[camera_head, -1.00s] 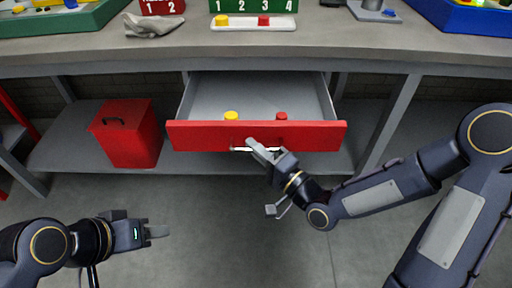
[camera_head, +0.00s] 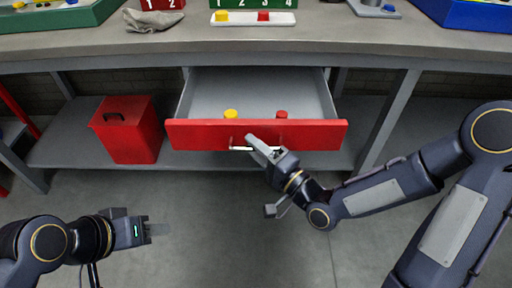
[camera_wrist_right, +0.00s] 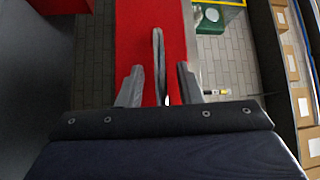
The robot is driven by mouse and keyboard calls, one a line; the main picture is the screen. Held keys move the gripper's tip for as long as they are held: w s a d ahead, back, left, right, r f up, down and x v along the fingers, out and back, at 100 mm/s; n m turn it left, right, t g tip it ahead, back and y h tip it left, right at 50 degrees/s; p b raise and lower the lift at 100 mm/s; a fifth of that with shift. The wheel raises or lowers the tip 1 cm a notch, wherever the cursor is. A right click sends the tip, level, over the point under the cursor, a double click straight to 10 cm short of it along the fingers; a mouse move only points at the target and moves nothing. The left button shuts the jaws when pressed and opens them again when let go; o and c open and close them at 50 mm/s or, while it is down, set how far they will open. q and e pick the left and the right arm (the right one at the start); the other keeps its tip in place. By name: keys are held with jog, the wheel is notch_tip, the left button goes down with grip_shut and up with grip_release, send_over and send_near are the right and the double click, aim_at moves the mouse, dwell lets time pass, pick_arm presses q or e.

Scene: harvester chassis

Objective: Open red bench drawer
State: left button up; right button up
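The red bench drawer (camera_head: 200,134) is pulled out under the workbench, its grey inside showing in the head view. Its red front also shows in the right wrist view (camera_wrist_right: 138,30). A light bar handle (camera_head: 240,148) sits on the front; in the wrist view the handle (camera_wrist_right: 158,60) stands between my right fingers. My right gripper (camera_head: 262,146) is at the handle, with a visible gap on each side of the bar (camera_wrist_right: 160,85). My left gripper (camera_head: 158,229) hangs low at the left, away from the drawer; its finger gap cannot be made out.
A yellow knob (camera_head: 231,114) and a red knob (camera_head: 282,114) show just behind the drawer front. A red bin (camera_head: 128,130) stands on the lower shelf at left. The bench top (camera_head: 330,42) carries trays and a cloth. The floor before the drawer is clear.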

jog(key=shift+d, duration=0.1)
jog(key=v, duration=0.7)
jog(key=shift+s+d, duration=0.2)
jog(key=shift+s, duration=0.1)
jog(key=d+f+n+g+h, duration=0.3)
jog(key=d+n+g+h, duration=0.1)
jog(key=d+h, duration=0.85)
jog(key=s+d+r+n+g+y, duration=0.1)
jog(key=s+d+r+g, duration=0.1)
jog(key=s, duration=0.5)
jog(key=s+d+r+g+y, duration=0.1)
jog(key=s+g, duration=0.1)
jog(key=s, duration=0.4)
notch_tip(320, 180, up, 25)
jog(key=s+p, duration=0.1)
jog(key=p, duration=2.4)
jog(key=shift+s+n, duration=0.25)
jog(key=shift+n, duration=0.15)
